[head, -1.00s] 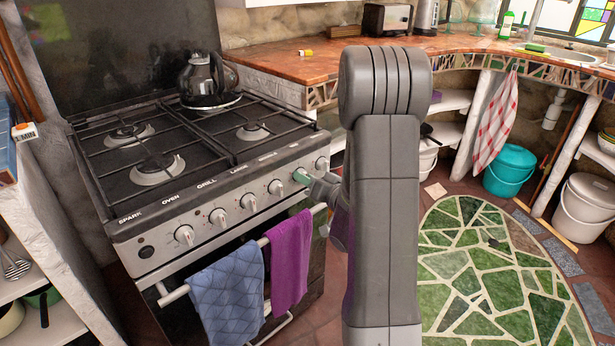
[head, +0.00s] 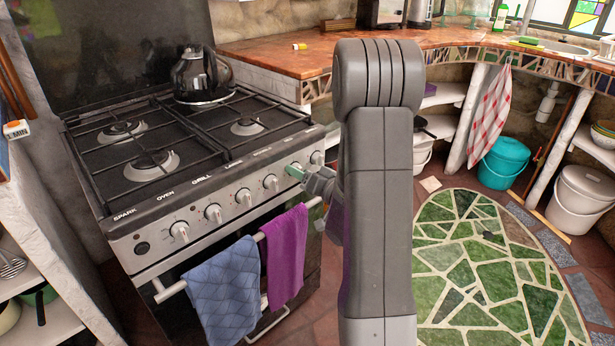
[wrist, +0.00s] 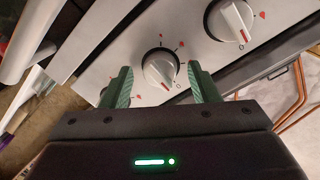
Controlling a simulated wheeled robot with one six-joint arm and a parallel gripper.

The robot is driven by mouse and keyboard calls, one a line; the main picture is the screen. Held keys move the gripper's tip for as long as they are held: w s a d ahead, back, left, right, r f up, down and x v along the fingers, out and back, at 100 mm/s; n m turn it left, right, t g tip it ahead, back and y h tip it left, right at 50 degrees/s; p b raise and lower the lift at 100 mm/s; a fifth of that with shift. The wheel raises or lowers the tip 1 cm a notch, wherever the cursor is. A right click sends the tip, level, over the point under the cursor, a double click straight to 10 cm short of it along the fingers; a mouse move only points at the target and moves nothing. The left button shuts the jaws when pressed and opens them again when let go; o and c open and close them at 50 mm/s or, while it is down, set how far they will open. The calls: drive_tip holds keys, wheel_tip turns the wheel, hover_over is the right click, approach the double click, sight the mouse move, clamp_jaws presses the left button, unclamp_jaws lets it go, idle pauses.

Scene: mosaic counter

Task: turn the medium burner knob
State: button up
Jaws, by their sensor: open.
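The row of round light knobs sits on the steel front of the stove (head: 130,240). In the wrist view that knob (wrist: 160,68) shows between the two green fingertips of my gripper (wrist: 162,82), with a gap on each side. My gripper is open and holds nothing. I cannot tell whether the tips reach past the knob's face. Its pointer bar slants to the lower right.
A neighbouring knob (wrist: 232,20) is close by in the wrist view. A blue towel (head: 222,290) and a purple towel (head: 286,255) hang on the oven rail below. A black kettle (head: 200,75) stands on the hob. Green mosaic floor (head: 480,270) is clear at right.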

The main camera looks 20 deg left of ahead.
drive_tip(key=f+p+v, duration=0.1)
drive_tip(key=v, duration=1.2)
drive_tip(key=shift+s+d+r+p, duration=0.2)
drive_tip(key=shift+d+r+p, duration=0.15)
drive_tip(key=shift+r, duration=0.15)
drive_tip(key=shift+a, duration=0.1)
drive_tip(key=r+b+x, duration=0.1)
drive_tip(key=x, duration=1.2)
drive_tip(key=shift+w+a+f+b, duration=0.2)
drive_tip(key=shift+a+f+b, duration=0.15)
drive_tip(key=shift+f, duration=0.15)
drive_tip(key=shift+d, duration=0.1)
